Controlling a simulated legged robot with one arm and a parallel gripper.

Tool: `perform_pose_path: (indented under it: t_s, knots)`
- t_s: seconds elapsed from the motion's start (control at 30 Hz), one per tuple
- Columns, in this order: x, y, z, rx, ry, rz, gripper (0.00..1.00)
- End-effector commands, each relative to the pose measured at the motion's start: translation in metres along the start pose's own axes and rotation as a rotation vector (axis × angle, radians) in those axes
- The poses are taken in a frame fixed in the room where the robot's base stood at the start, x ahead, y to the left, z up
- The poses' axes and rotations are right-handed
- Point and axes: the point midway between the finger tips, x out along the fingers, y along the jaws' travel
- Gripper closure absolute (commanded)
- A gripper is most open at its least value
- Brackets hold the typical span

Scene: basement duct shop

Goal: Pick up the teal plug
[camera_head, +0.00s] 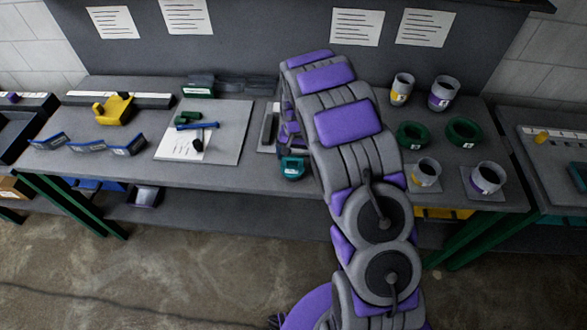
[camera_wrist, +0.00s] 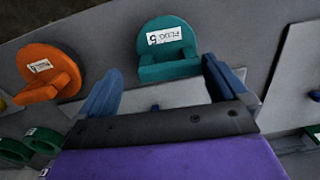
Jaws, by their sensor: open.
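The teal plug (camera_head: 293,168) stands at the front edge of the workbench, just left of my arm. In the wrist view the teal plug (camera_wrist: 168,50) shows a rounded disc with a white label and a block-shaped grip facing my jaws. My gripper (camera_wrist: 163,70) is open and empty, with one blue finger to each side of the plug's grip. The plug lies mostly beyond the fingertips, and I cannot tell whether they touch it. In the head view my arm mostly hides the gripper.
An orange plug (camera_wrist: 45,78) sits close to the left finger in the wrist view. Green rings (camera_head: 463,131) and several grey cups (camera_head: 488,177) stand right of my arm. A pale board (camera_head: 229,138) with paper and tools lies left.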

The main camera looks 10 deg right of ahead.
Motion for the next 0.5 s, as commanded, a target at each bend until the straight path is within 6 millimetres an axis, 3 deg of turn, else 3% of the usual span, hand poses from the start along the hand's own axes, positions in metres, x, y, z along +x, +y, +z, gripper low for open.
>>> perform_pose_path:
  t_s: [0.23,0.5]
  knots:
    - [0.037,-0.009,0.003,-0.002,-0.002,0.009,0.0]
    - [0.04,-0.006,0.002,-0.001,0.0,0.005,0.0]
